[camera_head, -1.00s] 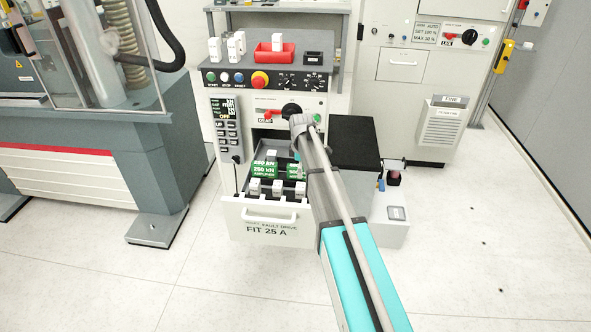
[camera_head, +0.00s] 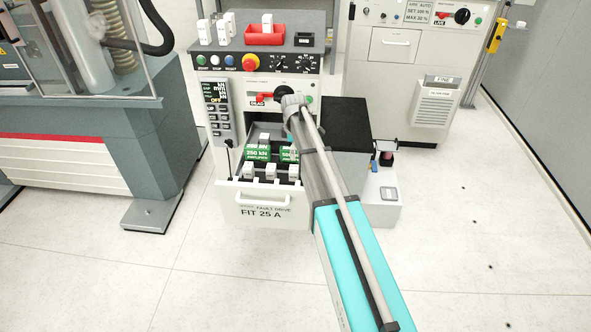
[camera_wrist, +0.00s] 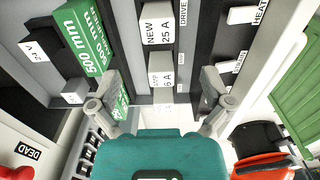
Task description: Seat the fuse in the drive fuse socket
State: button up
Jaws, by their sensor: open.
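A white fuse marked NEW 25 A (camera_wrist: 157,24) stands at the top middle of the wrist view. Another white block marked 6 A (camera_wrist: 160,70) stands below it, in line between my fingertips. A DRIVE label (camera_wrist: 183,12) is on the strip right of the 25 A fuse; I cannot tell which socket it belongs to. My gripper (camera_wrist: 162,80) is open, with nothing seen held. In the head view, my arm hides the gripper above the open drawer (camera_head: 240,205) marked FIT 25 A. White blocks (camera_head: 271,171) stand in the drawer.
Green boxes (camera_head: 257,152) lie in the drawer. A red switch handle (camera_head: 269,97) marked DEAD is above it. A black-topped block (camera_head: 345,125) stands right of the drawer. A red tray (camera_head: 265,38) and white blocks (camera_head: 223,32) are on the shelf. The front floor is clear.

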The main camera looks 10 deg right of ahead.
jog(key=s+a+m, duration=0.2)
jog(key=s+m, duration=1.2)
jog(key=s, duration=1.5)
notch_tip(320, 180, up, 14)
jog(key=p, duration=1.3)
jog(key=shift+f, duration=0.2)
